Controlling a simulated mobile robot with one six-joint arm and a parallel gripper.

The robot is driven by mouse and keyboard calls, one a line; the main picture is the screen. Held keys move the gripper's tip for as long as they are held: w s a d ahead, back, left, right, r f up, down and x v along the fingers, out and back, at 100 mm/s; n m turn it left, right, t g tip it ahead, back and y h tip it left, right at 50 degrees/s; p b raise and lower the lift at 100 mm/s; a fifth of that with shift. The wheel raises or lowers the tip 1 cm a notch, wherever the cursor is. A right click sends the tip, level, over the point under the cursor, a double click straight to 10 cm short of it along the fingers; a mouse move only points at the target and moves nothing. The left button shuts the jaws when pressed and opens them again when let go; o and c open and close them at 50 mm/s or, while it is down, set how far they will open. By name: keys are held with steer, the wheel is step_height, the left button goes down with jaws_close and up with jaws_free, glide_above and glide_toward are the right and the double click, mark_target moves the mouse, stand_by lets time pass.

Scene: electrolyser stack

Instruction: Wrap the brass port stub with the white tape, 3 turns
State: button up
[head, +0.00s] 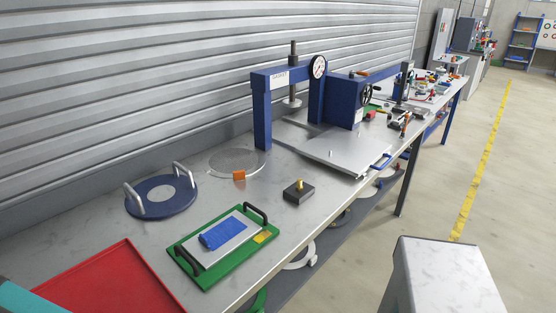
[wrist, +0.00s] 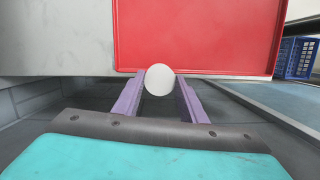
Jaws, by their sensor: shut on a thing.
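The brass port stub (head: 299,185) stands upright on a small black block (head: 298,194) near the front edge of the bench, in the head view. In the wrist view, my gripper (wrist: 159,92) has its two purple fingers shut on a round white thing, which looks like the white tape roll (wrist: 159,78). The roll is in front of the red tray's near edge in that view. The stub is not in the wrist view. In the head view only a teal part, which appears to be mine, shows at the lower left; the fingers and tape are out of that picture.
A red tray (head: 110,283) lies at the near left of the bench. A green plate with handles (head: 203,278) lies between tray and stub. A blue ring with handles (head: 146,207) and a blue press (head: 262,115) stand behind. A blue crate (wrist: 297,58) shows at right.

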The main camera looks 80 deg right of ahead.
steer(key=s+d+r+m+p, duration=0.1)
steer(key=s+d+r+p, duration=0.2)
steer(key=d, duration=1.4)
steer(key=s+d+m+p, duration=0.15)
steer(key=s+d, duration=0.45)
steer(key=d, duration=1.2)
steer(key=s+d+r+p, duration=0.2)
steer(key=s+d+p, duration=0.2)
steer(key=s+d, duration=1.2)
steer(key=s+d+r+m+p, duration=0.1)
steer(key=s+d, duration=0.4)
steer(key=s, duration=0.6)
steer(key=s+d+r+p, duration=0.1)
steer(key=s+d, duration=0.4)
steer(key=s, duration=0.6)
steer(key=s+d+r+m+p, duration=0.1)
steer(key=s+d, duration=0.4)
steer(key=s, duration=0.7)
steer(key=shift+d+m+g+y+p, duration=0.2)
steer(key=shift+m+g+y+p, duration=0.2)
steer(key=shift+p, duration=0.45)
steer(key=shift+w, duration=0.1)
steer(key=shift+m, duration=0.35)
